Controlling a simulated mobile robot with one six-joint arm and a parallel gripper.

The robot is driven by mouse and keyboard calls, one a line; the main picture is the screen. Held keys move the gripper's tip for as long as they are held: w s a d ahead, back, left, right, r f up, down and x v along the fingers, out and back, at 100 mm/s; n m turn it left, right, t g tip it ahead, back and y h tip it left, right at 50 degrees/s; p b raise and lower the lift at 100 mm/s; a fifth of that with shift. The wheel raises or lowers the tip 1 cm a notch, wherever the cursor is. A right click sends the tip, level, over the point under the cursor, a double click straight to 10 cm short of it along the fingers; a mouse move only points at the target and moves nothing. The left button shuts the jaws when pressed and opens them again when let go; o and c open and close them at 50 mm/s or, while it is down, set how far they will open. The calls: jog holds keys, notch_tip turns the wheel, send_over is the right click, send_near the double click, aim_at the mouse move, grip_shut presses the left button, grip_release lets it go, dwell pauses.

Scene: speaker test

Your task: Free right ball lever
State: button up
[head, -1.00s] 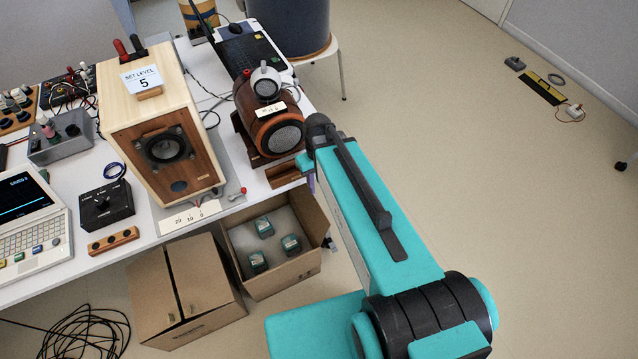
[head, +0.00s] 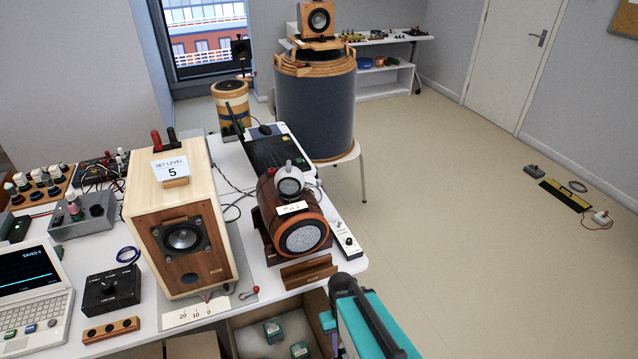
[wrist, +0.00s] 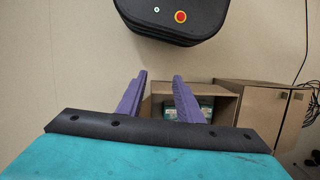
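A small lever with a red ball end (head: 257,289) sticks out at the right foot of the wooden speaker (head: 183,241) in the head view. A pointer with a reddish tip (head: 207,297) shows just left of it, above a white scale card (head: 188,313) marked 20, 10, 0. My gripper (wrist: 160,76) shows in the wrist view with its two purple fingers apart and nothing between them. It faces the floor and cardboard boxes, and no lever shows there. In the head view only part of my teal arm shows at the bottom, right of the bench; the fingers are hidden.
A brown barrel-shaped speaker (head: 290,222) and a small wooden block (head: 309,271) stand right of the lever on the white bench. An open cardboard box (wrist: 226,104) with green-topped items sits below the bench edge. The floor (head: 450,220) to the right is mostly clear.

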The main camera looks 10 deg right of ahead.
jog(key=s+f+m+g+b, duration=0.1)
jog(key=s+f+g+b, duration=0.1)
jog(key=s+f, duration=0.9)
jog(key=s+b, duration=0.1)
jog(key=s, duration=0.2)
jog(key=shift+s+f+g, duration=0.3)
jog(key=shift+f, duration=0.1)
jog(key=shift+d, duration=0.15)
